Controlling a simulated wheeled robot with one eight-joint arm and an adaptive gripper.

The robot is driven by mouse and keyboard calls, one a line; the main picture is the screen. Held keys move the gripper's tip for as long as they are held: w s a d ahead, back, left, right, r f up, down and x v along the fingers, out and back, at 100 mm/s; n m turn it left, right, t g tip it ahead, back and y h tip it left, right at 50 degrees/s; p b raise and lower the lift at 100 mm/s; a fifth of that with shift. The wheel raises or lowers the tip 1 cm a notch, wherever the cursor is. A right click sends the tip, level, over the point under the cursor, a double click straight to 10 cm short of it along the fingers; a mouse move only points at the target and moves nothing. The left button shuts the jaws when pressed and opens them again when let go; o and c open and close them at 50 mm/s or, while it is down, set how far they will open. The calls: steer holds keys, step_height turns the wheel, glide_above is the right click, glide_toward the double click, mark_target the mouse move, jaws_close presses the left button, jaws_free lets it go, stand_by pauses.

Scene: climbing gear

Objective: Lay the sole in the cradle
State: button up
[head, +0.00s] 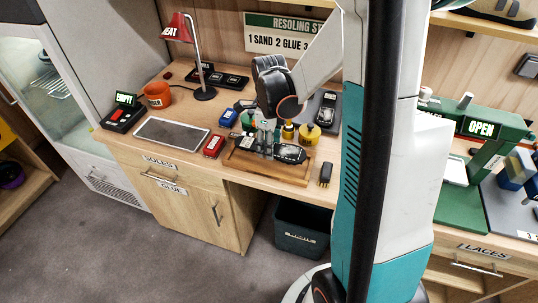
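A wooden cradle (246,165), a low tray-like frame, sits at the front edge of the workbench in the head view. A dark, elongated piece that looks like the sole (291,154) lies in or just above it; I cannot tell whether it rests fully on the wood. My gripper (266,139) points down over the cradle, close to the left part of the dark piece. Its fingers are small and partly merge with the things behind, so I cannot tell whether they are open or shut on the piece.
Yellow-topped containers (309,133) and a dark pad (327,108) stand close behind the cradle. A red box (214,146) and a blue box (229,117) are left of it. A small black brush-like item (325,173) lies right. A grey panel (172,133) lies farther left. My arm hides the bench's right part.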

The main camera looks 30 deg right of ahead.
steer(key=shift+f+b, duration=0.65)
steer(key=shift+f, duration=1.45)
steer(key=shift+f, duration=0.1)
steer(key=o, duration=0.9)
step_height(320, 180, up, 12)
steer(key=p, duration=0.3)
steer(key=shift+p, duration=0.35)
